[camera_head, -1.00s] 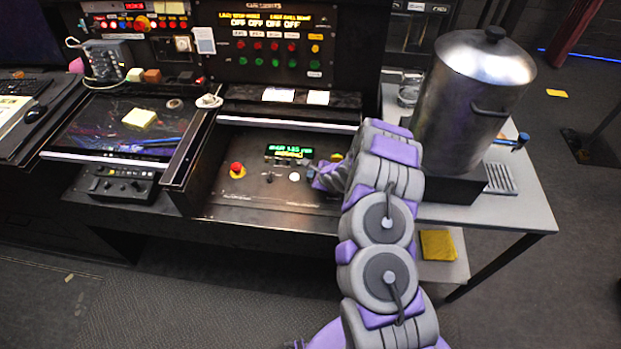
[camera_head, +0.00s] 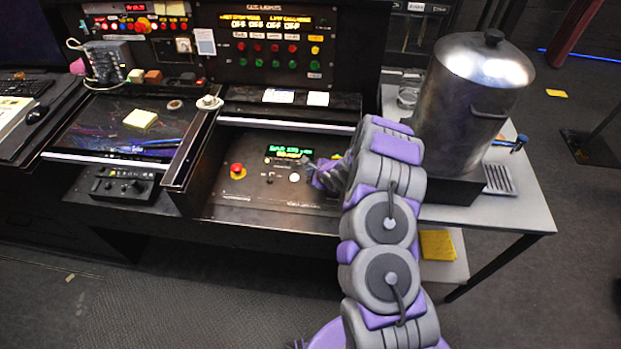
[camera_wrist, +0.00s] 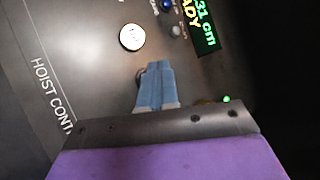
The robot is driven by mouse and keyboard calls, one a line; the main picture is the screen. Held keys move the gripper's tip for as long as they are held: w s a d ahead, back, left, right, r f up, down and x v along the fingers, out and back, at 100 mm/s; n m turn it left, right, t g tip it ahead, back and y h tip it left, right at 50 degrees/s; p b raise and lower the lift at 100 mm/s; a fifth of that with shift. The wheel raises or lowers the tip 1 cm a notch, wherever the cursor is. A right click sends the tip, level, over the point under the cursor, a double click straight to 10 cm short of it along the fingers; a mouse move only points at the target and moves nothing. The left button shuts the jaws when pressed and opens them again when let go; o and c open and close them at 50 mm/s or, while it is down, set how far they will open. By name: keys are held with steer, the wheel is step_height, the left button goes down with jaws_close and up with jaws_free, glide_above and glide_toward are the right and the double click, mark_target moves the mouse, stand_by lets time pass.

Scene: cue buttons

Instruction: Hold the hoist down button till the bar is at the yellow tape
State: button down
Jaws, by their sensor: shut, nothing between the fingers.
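The hoist control panel (camera_head: 262,196) is a dark sloped plate in the desk; its lettering "HOIST CONT" shows in the wrist view (camera_wrist: 50,95). A white round button (camera_head: 294,178) sits on it, also in the wrist view (camera_wrist: 131,37). A lit display (camera_head: 288,153) shows "31 cm" and "ADY", partly cut off, in the wrist view (camera_wrist: 203,25). My gripper (camera_head: 316,176) is shut and empty, just right of the white button; its blue fingers (camera_wrist: 155,75) point at the panel. A dark rounded edge shows by the tips; I cannot tell whether they touch it. No bar or tape is identifiable.
A red mushroom button (camera_head: 237,171) is at the panel's left. A blue button (camera_wrist: 167,5) is near the display. A large metal pot (camera_head: 475,90) stands right of my arm. A monitor (camera_head: 95,135) and a small control box (camera_head: 124,186) are at the left.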

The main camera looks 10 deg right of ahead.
steer(key=shift+r+p, duration=1.85)
steer(key=shift+r, duration=0.7)
stand_by(0.8)
